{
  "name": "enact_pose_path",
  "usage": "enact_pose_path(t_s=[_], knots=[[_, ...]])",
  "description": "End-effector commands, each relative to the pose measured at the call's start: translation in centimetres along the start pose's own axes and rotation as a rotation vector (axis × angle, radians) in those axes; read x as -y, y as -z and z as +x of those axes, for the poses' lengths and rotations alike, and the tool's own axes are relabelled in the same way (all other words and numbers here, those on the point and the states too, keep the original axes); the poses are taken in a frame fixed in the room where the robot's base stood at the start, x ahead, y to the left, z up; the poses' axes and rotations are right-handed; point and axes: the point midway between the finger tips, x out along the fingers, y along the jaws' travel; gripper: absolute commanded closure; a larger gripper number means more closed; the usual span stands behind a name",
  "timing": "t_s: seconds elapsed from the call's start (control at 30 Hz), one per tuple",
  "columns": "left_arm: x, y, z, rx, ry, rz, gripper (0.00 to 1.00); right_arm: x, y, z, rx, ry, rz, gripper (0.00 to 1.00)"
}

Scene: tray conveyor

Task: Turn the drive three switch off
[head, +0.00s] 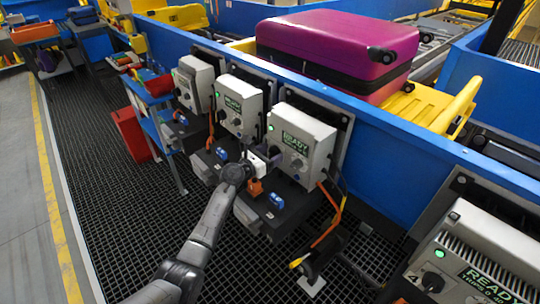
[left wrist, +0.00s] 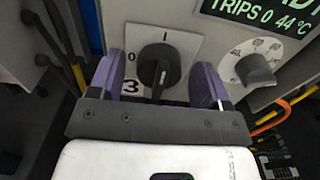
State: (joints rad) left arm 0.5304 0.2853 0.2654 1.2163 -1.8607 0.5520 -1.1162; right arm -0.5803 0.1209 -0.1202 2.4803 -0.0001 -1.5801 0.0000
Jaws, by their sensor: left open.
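The drive three box (head: 308,131) is a light grey unit on the blue conveyor side, with a READY display and a green lamp. In the left wrist view its black rotary switch (left wrist: 159,68) sits on a white plate marked 0, I and 3. The switch handle stands nearly upright, towards the I mark. My left gripper (head: 263,158) is at the lower left of this box. In the left wrist view its purple fingers (left wrist: 158,80) are open, one on each side of the switch, with gaps visible. The head view hides the switch behind the gripper. My right gripper is not in view.
Similar drive boxes stand to the left (head: 240,104) and at the lower right (head: 480,262). A grey knob (left wrist: 255,70) is right of the switch. Dark units with blue connectors (head: 276,200) and an orange cable lie below. A magenta suitcase (head: 325,45) rests on the conveyor.

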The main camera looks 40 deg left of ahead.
Motion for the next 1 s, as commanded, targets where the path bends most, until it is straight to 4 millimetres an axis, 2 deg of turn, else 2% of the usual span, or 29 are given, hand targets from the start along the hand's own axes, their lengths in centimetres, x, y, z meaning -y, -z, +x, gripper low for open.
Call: enact_pose_path(t_s=[0.23, 0.7, 1.0], knots=[[0.01, -0.01, 0.02, 0.000, 0.000, 0.000, 0.31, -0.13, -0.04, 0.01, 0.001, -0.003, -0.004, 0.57], [0.01, 0.01, 0.00, 0.000, 0.000, 0.000, 0.76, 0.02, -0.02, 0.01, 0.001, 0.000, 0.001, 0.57], [-0.06, -0.14, -0.03, -0.002, -0.001, -0.049, 0.76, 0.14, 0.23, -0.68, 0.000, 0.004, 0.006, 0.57]])
